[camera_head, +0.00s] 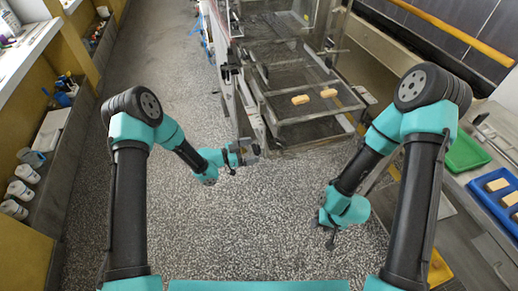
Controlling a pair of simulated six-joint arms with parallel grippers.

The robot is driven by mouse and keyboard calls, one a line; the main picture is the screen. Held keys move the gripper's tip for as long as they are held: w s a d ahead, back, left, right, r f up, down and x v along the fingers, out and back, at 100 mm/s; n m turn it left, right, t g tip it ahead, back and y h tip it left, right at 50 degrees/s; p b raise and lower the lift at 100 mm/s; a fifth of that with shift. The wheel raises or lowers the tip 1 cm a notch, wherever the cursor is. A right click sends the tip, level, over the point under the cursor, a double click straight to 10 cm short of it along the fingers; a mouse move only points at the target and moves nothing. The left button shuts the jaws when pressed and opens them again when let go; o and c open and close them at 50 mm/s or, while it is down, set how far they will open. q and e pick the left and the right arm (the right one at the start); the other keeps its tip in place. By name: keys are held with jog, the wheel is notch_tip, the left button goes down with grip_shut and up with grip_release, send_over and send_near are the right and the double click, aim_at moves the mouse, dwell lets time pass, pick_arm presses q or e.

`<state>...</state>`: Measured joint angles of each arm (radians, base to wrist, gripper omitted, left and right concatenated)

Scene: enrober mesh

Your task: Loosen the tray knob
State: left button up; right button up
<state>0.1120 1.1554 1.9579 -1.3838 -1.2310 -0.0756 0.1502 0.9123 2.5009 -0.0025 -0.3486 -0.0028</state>
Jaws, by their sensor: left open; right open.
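The enrober (290,75) stands ahead, a metal frame with a mesh belt and a tray-like lower section (318,131) at its near end. I cannot pick out the tray knob for certain; it is too small to tell or hidden near my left gripper. My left gripper (250,153) is open, at the near left corner of the enrober, close to its side panel. Whether it touches anything there is unclear. My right gripper (328,237) is open and low over the speckled floor, in front and to the right of the enrober, apart from it.
Two tan bars (314,97) lie on the mesh. At right, a bench holds a green tray (466,153) and a blue tray (484,206) with tan pieces. At left, a shelf holds white cups (19,190) and blue items (62,96). The floor (240,240) between is clear.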

aim_at(259, 149)
pick_arm(q)
jog(key=shift+x, duration=2)
jog(key=shift+c, duration=0.2)
jog(key=c, duration=0.9)
jog(key=shift+n, duration=2.1)
jog(key=o, duration=0.9)
jog(key=shift+o, duration=0.2)
